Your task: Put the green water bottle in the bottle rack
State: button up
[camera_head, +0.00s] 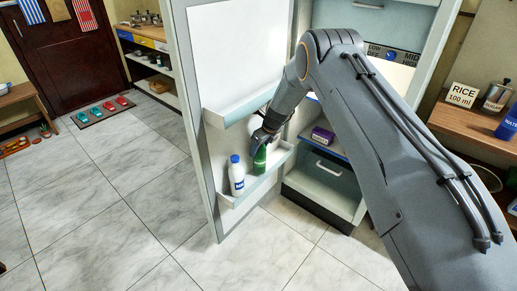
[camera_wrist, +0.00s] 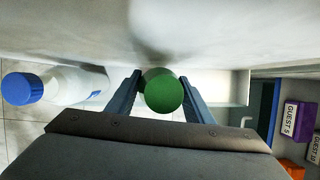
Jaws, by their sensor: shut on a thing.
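The green water bottle (camera_head: 260,159) is upright at the lower rack on the inside of the open fridge door. In the wrist view its round green top (camera_wrist: 163,92) sits between the two fingers. My gripper (camera_head: 264,137) reaches it from above and is shut on it; in the wrist view the fingers (camera_wrist: 161,97) flank the bottle. The bottle rack (camera_head: 228,201) is a pale shelf with a low front lip. I cannot tell whether the bottle's base touches the rack floor.
A white bottle with a blue cap (camera_head: 237,178) stands in the rack, left of the green one. An upper door shelf (camera_head: 243,107) is just above. The open fridge holds a purple box (camera_head: 322,136) and a drawer (camera_head: 325,172). The tiled floor (camera_head: 110,200) at left is clear.

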jog(key=shift+f+b, duration=0.3)
jog(key=shift+f, duration=0.1)
jog(key=o, duration=1.5)
